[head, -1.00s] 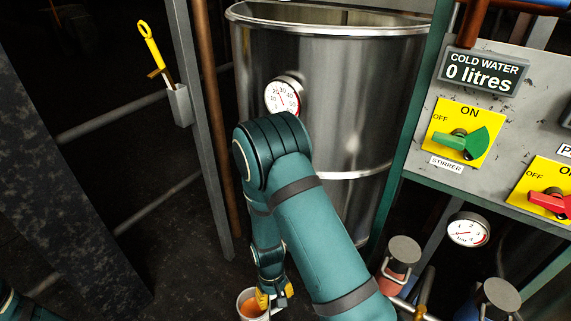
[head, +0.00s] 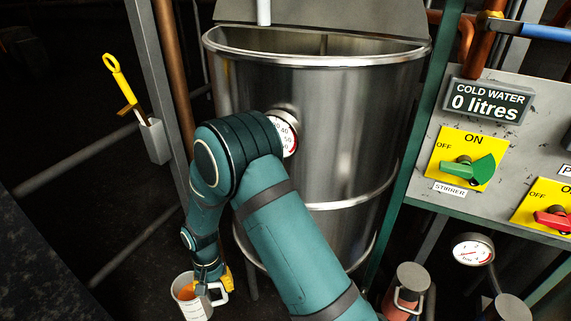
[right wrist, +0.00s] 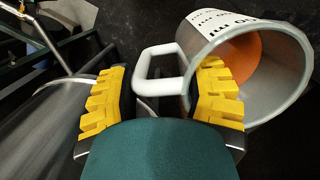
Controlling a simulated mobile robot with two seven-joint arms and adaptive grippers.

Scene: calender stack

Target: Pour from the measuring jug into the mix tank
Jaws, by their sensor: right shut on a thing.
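The measuring jug (head: 187,299) is a pale cup with graduation marks and orange contents, low in the head view. It is roughly upright, below and left of the mix tank. My right gripper (head: 217,284) is shut on its white handle; in the right wrist view the handle (right wrist: 147,68) lies between the yellow fingers (right wrist: 160,98), and orange shows inside the jug (right wrist: 290,75). The mix tank (head: 335,130) is a tall steel drum with an open top and a dial gauge (head: 285,134), partly hidden by my right arm. My left gripper is not in view.
A grey post and a brown pipe (head: 172,70) stand left of the tank. A yellow-handled tool (head: 116,78) sits in a grey holder (head: 155,141). The control panel (head: 495,140), reading cold water 0 litres, and a green frame (head: 420,120) stand right.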

